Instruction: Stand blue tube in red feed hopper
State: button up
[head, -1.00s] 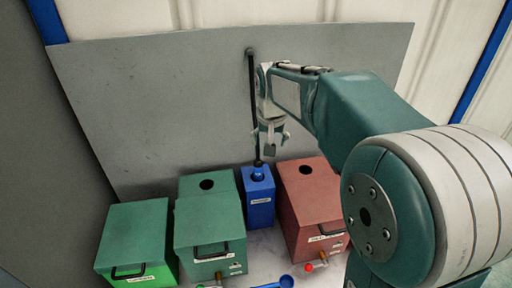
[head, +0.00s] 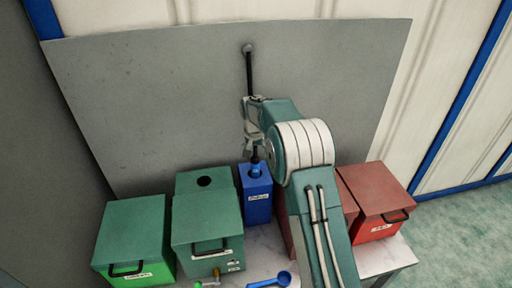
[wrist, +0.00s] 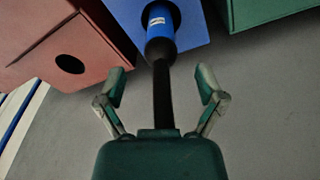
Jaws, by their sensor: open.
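The blue tube (head: 255,170) stands upright in the blue box (head: 259,207). In the wrist view the labelled tube (wrist: 161,32) rises from the blue box (wrist: 198,28), with a black rod or line (wrist: 162,98) running from its top toward my gripper. My gripper (head: 252,142) is above the tube. In the wrist view its open fingers (wrist: 163,88) are on either side of the black line, not touching it. The red feed hopper (head: 347,202) is right of the blue box, mostly behind my arm. Its top hole shows in the wrist view (wrist: 70,63).
A green hopper (head: 207,217) with a top hole stands left of the blue box. A lidded green box (head: 135,235) is farther left, a lidded red box (head: 378,195) at right. A blue scoop (head: 272,281) lies in front. A grey panel (head: 160,110) stands behind.

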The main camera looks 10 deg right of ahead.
aim_at(255, 167)
jog(key=f, duration=0.7)
jog(key=shift+w+d+f, duration=0.15)
jog(key=shift+w+f, duration=0.15)
jog(key=shift+w, duration=0.1)
grip_shut()
jog(key=shift+r, duration=7.05)
